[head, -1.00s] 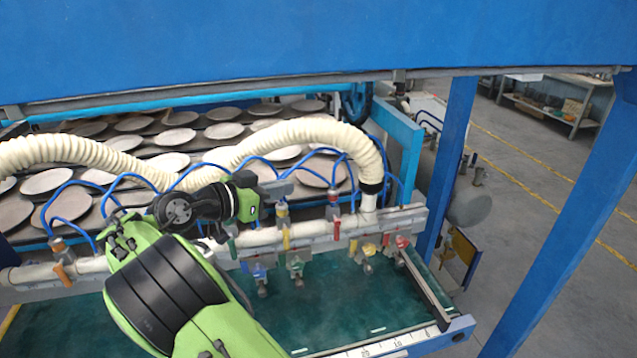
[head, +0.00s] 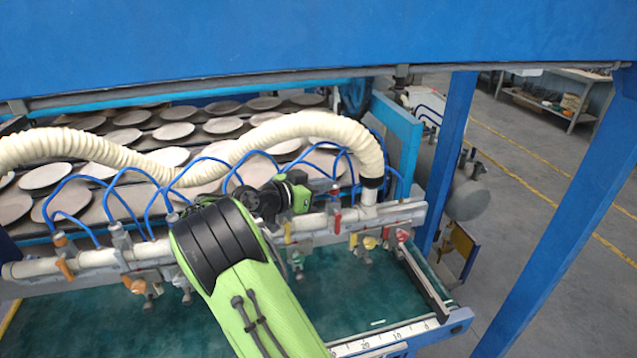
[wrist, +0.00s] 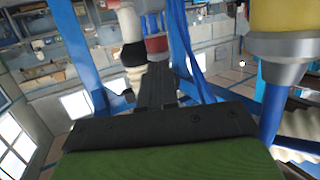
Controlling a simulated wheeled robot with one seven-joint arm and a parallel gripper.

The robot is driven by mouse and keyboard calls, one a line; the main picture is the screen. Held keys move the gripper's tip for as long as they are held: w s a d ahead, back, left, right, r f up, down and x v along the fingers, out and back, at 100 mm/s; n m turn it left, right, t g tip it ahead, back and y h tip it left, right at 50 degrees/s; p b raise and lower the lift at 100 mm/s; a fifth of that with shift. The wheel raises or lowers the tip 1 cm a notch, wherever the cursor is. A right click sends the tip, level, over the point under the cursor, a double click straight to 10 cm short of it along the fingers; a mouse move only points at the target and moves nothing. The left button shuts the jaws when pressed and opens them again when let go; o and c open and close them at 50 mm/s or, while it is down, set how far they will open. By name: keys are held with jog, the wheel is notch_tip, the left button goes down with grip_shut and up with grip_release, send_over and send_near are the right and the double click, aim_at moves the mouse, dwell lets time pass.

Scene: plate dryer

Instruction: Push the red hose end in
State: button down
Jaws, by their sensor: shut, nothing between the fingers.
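A red fitting (head: 336,190) stands upright on the white manifold pipe in the head view, right of my gripper (head: 303,194). In the wrist view, a red ring (wrist: 156,44) shows just beyond the tips of my gripper (wrist: 158,72), near a whitish and black fitting (wrist: 133,52). It seems to be the red hose end, but I cannot tell whether the fingertips touch it or how deep it sits. My gripper is shut and empty. Its fingers are hard to make out in the head view.
A yellow and metal fitting (wrist: 285,25) is close on the right in the wrist view. Blue hoses (head: 230,165) loop over the manifold pipe (head: 85,258). A thick cream hose (head: 310,125) arches behind. Coloured valve handles hang below the pipe. Blue posts (head: 545,240) stand at the right.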

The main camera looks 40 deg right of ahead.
notch_tip(320, 180, down, 3)
jog(key=b, duration=0.3)
jog(key=shift+s, duration=0.1)
jog(key=shift+r, duration=0.1)
